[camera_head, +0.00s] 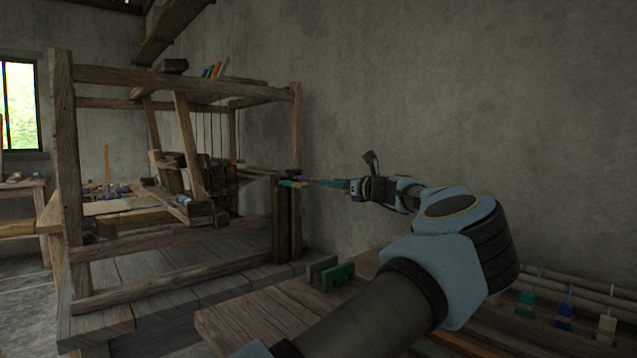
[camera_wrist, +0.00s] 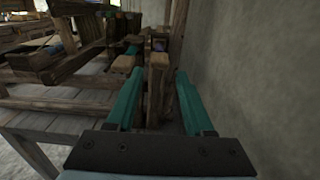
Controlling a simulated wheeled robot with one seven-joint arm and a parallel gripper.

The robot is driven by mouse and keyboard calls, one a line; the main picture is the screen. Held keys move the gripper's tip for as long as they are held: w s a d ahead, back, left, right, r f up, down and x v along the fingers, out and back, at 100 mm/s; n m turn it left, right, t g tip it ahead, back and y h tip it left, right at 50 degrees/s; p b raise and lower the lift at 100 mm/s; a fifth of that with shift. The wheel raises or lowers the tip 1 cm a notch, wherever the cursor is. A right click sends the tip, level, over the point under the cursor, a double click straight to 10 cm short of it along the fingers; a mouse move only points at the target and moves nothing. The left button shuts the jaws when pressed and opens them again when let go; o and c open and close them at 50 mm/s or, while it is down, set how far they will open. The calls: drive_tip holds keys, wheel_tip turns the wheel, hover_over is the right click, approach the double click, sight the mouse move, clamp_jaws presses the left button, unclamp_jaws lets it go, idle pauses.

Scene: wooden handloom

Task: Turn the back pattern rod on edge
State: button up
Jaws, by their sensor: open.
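My gripper (camera_head: 322,183) is at the right side of the wooden handloom (camera_head: 68,150) in the head view, level with the top of a short post (camera_head: 287,220). In the wrist view my gripper (camera_wrist: 158,95) has its two teal fingers spread apart, with nothing clasped. A wooden post end (camera_wrist: 157,62) shows between and beyond the fingers; I cannot tell any contact. A small green piece (camera_head: 290,184) shows near the post top. A teal piece (camera_wrist: 133,49) lies ahead of the left finger in the wrist view. I cannot tell which piece is the back pattern rod or how it is turned.
A low wooden bench (camera_head: 245,325) in front carries a grey bracket and a green bracket (camera_head: 338,277). A rack with coloured tags (camera_head: 565,305) stands at the lower right. The plaster wall (camera_head: 450,90) runs close along the gripper's right side. Coloured pieces (camera_head: 215,70) stand on the loom's top.

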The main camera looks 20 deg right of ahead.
sight(319, 179)
drive_tip(key=x, duration=0.6)
drive_tip(key=shift+w+a, duration=0.25)
drive_tip(key=shift+w, duration=0.1)
clamp_jaws()
